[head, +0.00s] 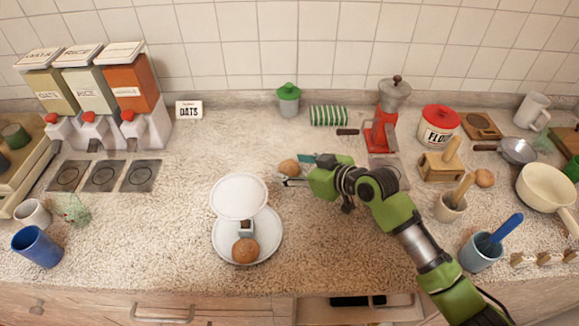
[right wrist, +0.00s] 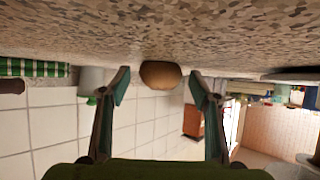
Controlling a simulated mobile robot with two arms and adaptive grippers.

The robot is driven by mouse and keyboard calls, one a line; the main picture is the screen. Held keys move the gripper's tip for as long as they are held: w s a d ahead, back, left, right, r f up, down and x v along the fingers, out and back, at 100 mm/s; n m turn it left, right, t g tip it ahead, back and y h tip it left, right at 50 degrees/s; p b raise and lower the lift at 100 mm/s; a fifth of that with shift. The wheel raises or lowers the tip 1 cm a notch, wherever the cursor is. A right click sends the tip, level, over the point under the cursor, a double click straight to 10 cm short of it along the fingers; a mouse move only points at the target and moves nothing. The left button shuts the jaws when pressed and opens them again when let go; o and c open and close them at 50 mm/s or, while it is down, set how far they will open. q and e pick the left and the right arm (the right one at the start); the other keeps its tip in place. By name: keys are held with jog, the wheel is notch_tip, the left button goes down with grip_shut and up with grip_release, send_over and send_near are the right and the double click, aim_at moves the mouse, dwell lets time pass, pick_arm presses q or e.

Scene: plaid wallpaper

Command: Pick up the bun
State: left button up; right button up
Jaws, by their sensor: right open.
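A round brown bun (head: 289,168) lies on the speckled counter near the middle. My right gripper (head: 299,171) reaches in from the right at counter height, its fingers pointing left at the bun. In the right wrist view, which is upside down, the bun (right wrist: 160,74) shows between the two open fingertips (right wrist: 158,88). There are gaps on both sides, and I cannot tell how deep it sits between them. A similar brown round item (head: 245,250) sits on the white scale's plate (head: 272,245). My left gripper is not in view.
Another brown round item (head: 485,178) lies at the right, near a wooden block (head: 436,168). A red grinder (head: 381,132) stands behind my right arm. A blue cup (head: 36,246) and dispensers (head: 150,128) stand at left. The counter left of the bun is clear.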

jog(key=c, duration=1.2)
jog(key=shift+o, duration=0.2)
